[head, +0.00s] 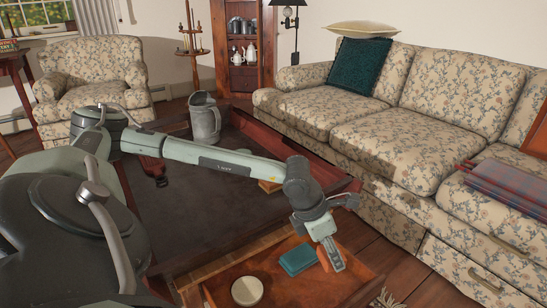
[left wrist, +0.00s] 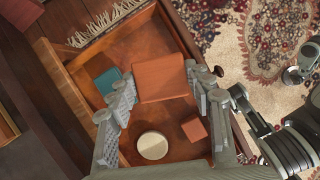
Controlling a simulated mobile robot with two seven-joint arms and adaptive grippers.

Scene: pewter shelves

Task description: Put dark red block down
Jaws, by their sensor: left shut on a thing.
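My left gripper (head: 331,258) is over the open wooden drawer (head: 222,289). It is shut on a reddish-brown block (left wrist: 160,78), the dark red block, which sits between the two fingers in the left wrist view. The block's underside and its gap to the drawer floor are hidden. A teal block (head: 298,260) lies in the drawer close to the gripper; it also shows in the left wrist view (left wrist: 106,80). A round cream piece (head: 247,291) and a small orange-red block (left wrist: 194,129) also lie in the drawer. My right gripper is not in view.
The drawer sticks out from a dark-topped table (head: 240,210) bearing a grey metal jug (head: 204,118) and a small orange-yellow block (head: 270,186). A floral sofa (head: 380,140) stands to the right, with wooden floor between. A patterned rug (left wrist: 270,40) lies beyond the drawer.

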